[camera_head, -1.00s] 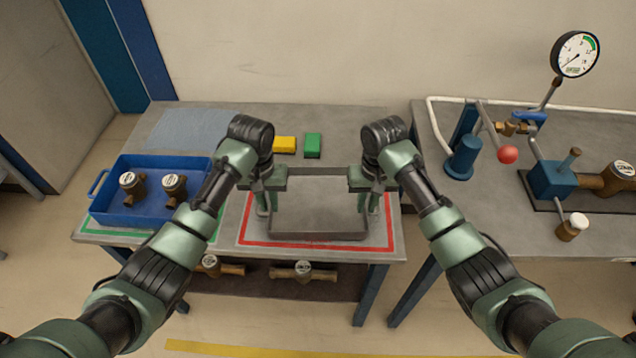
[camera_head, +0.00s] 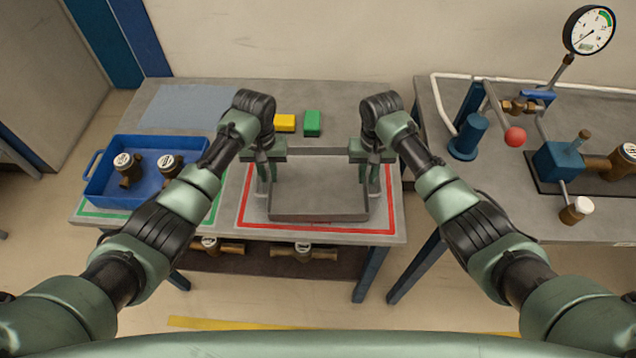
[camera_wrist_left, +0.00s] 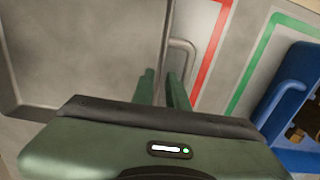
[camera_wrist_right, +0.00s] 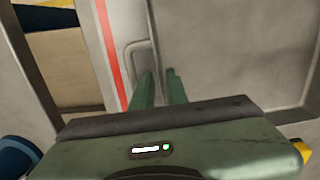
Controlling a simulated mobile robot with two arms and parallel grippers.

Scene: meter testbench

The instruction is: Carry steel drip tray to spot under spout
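The steel drip tray (camera_head: 318,200) is a grey, shallow, rectangular pan within the red-outlined area of the left bench. It looks level; I cannot tell whether it touches the bench. My left gripper (camera_head: 266,172) is at its left side and my right gripper (camera_head: 370,172) at its right side, both pointing down. In the left wrist view the fingers (camera_wrist_left: 164,90) look closed on the tray's side, by a wire handle (camera_wrist_left: 188,50). The right wrist view shows the same, with fingers (camera_wrist_right: 161,88) by the other handle (camera_wrist_right: 130,50). The exact contacts are partly hidden.
A blue bin (camera_head: 120,200) with brass meters stands at the left. Yellow (camera_head: 284,122) and green (camera_head: 312,123) blocks lie behind the tray. A second bench (camera_head: 500,200) at the right, across a gap, carries a red-knobbed lever (camera_head: 515,137), piping and a gauge (camera_head: 589,30).

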